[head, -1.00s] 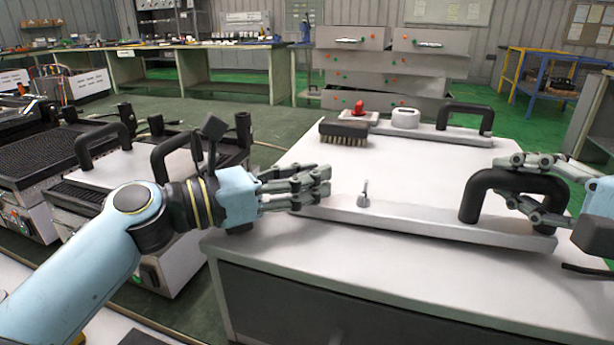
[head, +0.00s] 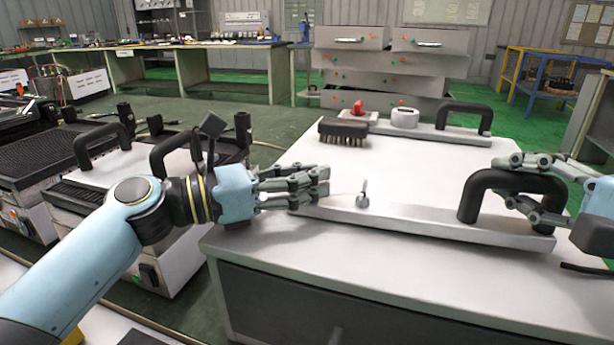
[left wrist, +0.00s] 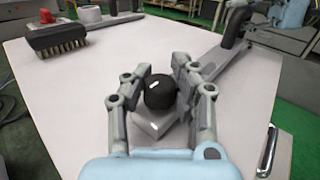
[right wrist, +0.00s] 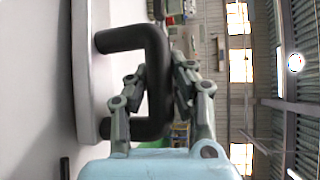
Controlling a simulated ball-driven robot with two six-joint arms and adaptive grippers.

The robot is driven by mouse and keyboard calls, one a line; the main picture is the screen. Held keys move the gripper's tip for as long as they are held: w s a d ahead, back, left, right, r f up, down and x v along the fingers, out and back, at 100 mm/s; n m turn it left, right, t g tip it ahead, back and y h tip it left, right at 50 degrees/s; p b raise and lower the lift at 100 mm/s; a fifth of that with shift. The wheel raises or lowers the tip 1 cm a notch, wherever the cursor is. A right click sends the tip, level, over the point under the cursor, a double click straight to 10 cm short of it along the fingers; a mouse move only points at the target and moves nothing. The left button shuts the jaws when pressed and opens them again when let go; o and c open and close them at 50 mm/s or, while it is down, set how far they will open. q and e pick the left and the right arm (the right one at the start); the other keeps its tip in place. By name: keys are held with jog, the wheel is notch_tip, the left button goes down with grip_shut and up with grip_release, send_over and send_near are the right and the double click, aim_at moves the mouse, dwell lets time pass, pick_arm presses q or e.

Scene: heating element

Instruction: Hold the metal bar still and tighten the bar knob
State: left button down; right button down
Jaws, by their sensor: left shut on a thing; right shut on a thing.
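The metal bar (head: 430,225) lies along the front of the white tabletop, with a black bent handle (head: 482,190) at its right end. A small upright metal pin (head: 364,194) stands on the bar. My left gripper (head: 322,181) is at the bar's left end. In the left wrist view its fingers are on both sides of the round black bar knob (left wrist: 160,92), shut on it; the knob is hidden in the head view. My right gripper (head: 522,185) is shut on the handle, which also shows between its fingers in the right wrist view (right wrist: 157,85).
A brush (head: 343,130), a red-knobbed part (head: 358,108), a white ring (head: 405,118) and a second bar with a black handle (head: 465,108) are at the table's back. The middle of the tabletop is clear. Grill-like units (head: 110,165) stand at the left.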

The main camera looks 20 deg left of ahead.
pick_arm(q)
jog(key=shift+a+f+m+g+h, duration=0.1)
jog(key=shift+f+m+g+h, duration=0.05)
jog(key=shift+m+g+h, duration=0.7)
jog(key=shift+a+f+m+g+h, duration=0.1)
jog(key=shift+m+g+h, duration=0.45)
jog(key=shift+m+g, duration=0.6)
jog(key=shift+m+g+h, duration=0.4)
jog(key=shift+m+g, duration=0.5)
jog(key=shift+g, duration=0.75)
jog(key=shift+m+g+h, duration=0.4)
jog(key=shift+m+g, duration=0.5)
jog(key=shift+g, duration=0.75)
jog(key=c, duration=1)
grip_release()
jog(key=shift+d+r, duration=0.1)
jog(key=shift+r, duration=0.1)
notch_tip(320, 180, up, 10)
jog(key=shift+f, duration=0.1)
